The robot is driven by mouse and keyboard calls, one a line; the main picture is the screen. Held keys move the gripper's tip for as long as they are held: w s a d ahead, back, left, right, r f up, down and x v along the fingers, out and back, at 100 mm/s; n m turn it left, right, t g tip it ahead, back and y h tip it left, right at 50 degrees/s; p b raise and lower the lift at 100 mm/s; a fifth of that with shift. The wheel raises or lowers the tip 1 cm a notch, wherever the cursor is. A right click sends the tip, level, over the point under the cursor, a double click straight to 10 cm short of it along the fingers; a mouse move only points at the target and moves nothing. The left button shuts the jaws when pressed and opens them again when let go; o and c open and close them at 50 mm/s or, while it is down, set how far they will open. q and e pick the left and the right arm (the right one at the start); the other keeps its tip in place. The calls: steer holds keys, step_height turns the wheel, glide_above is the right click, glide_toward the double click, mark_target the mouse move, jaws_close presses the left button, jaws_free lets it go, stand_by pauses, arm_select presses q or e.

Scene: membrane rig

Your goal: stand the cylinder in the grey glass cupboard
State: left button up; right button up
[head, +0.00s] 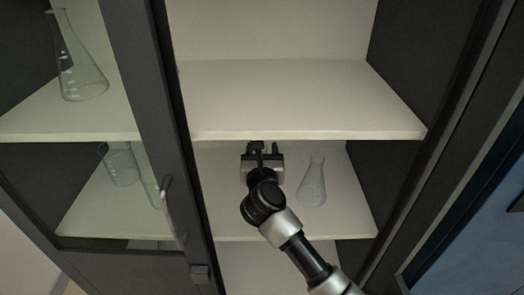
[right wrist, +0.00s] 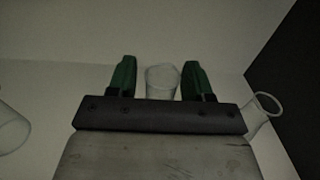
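The grey glass cupboard (head: 300,133) fills the head view, with pale shelves. My right gripper (head: 262,150) reaches in over the shelf below the middle one. In the right wrist view my right gripper (right wrist: 160,78) has its green fingers spread apart. A clear glass vessel (right wrist: 162,81), probably the cylinder, shows upright between the fingers; its lower part is hidden behind the gripper body. Small gaps show beside it, so it does not look clamped. In the head view my gripper and the shelf edge hide it. My left gripper is not in view.
A conical flask (head: 313,187) stands close right of my gripper; its neck shows in the right wrist view (right wrist: 264,108). Another glass vessel (right wrist: 12,132) is at the left there. Behind the left pane are a flask (head: 82,80) and a beaker (head: 121,166).

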steer(key=s+b, duration=0.1)
steer(key=s, duration=1.1)
steer(key=shift+r, duration=0.15)
steer(key=shift+d+r, duration=0.1)
